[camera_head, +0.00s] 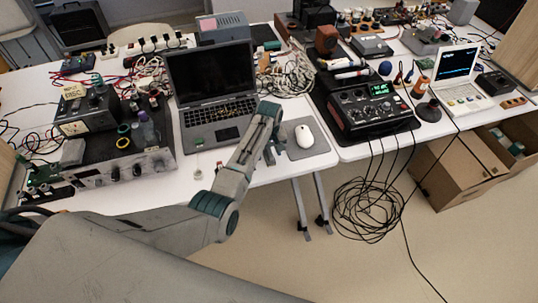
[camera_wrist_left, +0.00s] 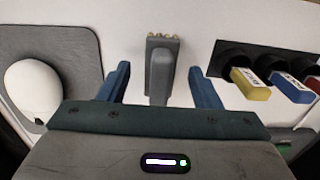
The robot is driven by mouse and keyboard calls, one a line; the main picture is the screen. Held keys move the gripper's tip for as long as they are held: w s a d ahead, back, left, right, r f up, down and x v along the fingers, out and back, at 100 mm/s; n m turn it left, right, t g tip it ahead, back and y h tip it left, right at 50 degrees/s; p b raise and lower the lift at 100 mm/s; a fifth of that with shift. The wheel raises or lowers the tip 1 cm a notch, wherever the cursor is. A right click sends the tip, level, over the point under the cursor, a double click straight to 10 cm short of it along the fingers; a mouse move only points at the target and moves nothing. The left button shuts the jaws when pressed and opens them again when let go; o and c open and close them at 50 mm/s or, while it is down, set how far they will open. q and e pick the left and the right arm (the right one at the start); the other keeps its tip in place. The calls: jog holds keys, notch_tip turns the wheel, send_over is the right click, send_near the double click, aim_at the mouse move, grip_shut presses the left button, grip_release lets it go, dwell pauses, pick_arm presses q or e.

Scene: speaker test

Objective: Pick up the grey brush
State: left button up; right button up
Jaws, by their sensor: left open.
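The grey brush (camera_wrist_left: 161,72) lies on the white table in the left wrist view, with gold-coloured tips at its upper end. My left gripper (camera_wrist_left: 160,70) is open, with one blue finger on each side of the brush and a gap on both sides. In the head view my left gripper (camera_head: 272,152) is low over the table's front part, between the laptop and the mouse pad. The brush cannot be made out clearly there, partly behind the gripper. My right gripper is not in view.
A white mouse (camera_head: 304,136) on a grey pad (camera_head: 318,146) is close beside the gripper. An open laptop (camera_head: 214,90) stands behind it. In the wrist view, yellow (camera_wrist_left: 249,84) and blue (camera_wrist_left: 290,88) labelled pieces sit in black holders at the right.

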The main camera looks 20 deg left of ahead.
aim_at(269, 150)
pick_arm(q)
jog(key=c, duration=1.1)
jog(key=shift+r, duration=0.15)
jog(key=shift+r, duration=0.25)
notch_tip(269, 150, up, 2)
jog(key=shift+w+r+b, duration=0.1)
jog(key=shift+b, duration=0.55)
jog(key=s, duration=0.5)
jog(key=s+r+b, duration=0.1)
jog(key=s, duration=0.4)
jog(key=s+d+r+b, duration=0.1)
jog(key=s, duration=0.5)
jog(key=shift+s, duration=0.1)
